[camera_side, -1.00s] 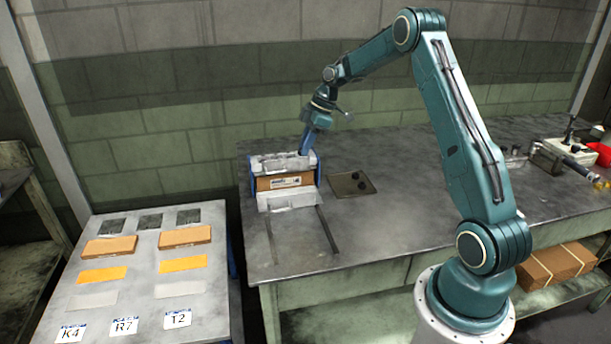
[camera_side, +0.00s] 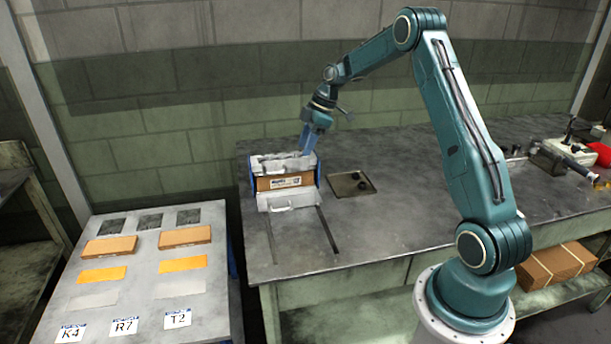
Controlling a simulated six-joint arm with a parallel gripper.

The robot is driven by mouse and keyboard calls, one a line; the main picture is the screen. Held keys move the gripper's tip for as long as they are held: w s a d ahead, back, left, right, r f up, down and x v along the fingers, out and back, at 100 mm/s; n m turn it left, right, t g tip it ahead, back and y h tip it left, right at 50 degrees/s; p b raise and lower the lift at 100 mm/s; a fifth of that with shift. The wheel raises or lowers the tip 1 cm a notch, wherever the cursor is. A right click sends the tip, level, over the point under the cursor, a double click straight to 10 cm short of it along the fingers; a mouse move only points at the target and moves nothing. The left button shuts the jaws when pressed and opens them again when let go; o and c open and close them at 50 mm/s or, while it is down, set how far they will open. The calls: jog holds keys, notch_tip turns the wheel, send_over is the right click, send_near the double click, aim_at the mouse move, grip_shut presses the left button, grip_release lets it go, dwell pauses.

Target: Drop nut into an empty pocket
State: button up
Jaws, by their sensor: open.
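My gripper (camera_side: 307,152) is open, over the back right part of the metal former (camera_side: 290,200) on the workbench. The former has blue side plates and a brown labelled block (camera_side: 285,182) across its middle. The gripper's tips are close to the former's top; I cannot tell whether they touch it. A shallow square tray (camera_side: 342,187) to the right of the former holds small dark pieces (camera_side: 362,184) that could be nuts; they are too small to tell. No pocket or nut can be made out at the gripper.
Two dark rails (camera_side: 328,232) run forward from the former. A table at the left holds brown blocks (camera_side: 185,237), orange strips and labelled cards. A vise (camera_side: 560,158) and a red bin (camera_side: 600,153) stand at the far right.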

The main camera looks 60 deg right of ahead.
jog(key=v, duration=1.3)
jog(key=shift+r, duration=0.2)
jog(key=shift+s+d, duration=0.1)
jog(key=s+a+r+m+h, duration=0.1)
jog(key=s+a+r, duration=0.15)
jog(key=a, duration=0.45)
jog(key=s+a+r+m, duration=0.2)
jog(key=a+r, duration=0.2)
jog(key=a, duration=0.3)
jog(key=s+a+r+m+h, duration=0.1)
jog(key=s+a+r, duration=0.2)
jog(key=a, duration=0.4)
jog(key=s+a+f+m+t, duration=0.1)
jog(key=s+a+f+m, duration=0.1)
jog(key=s, duration=0.7)
jog(key=s+a+f+m+t+h, duration=0.1)
jog(key=s+a+f+m, duration=0.2)
jog(key=s, duration=0.7)
jog(key=a+f, duration=0.1)
jog(key=a, duration=0.1)
jog(key=shift+s+a, duration=0.3)
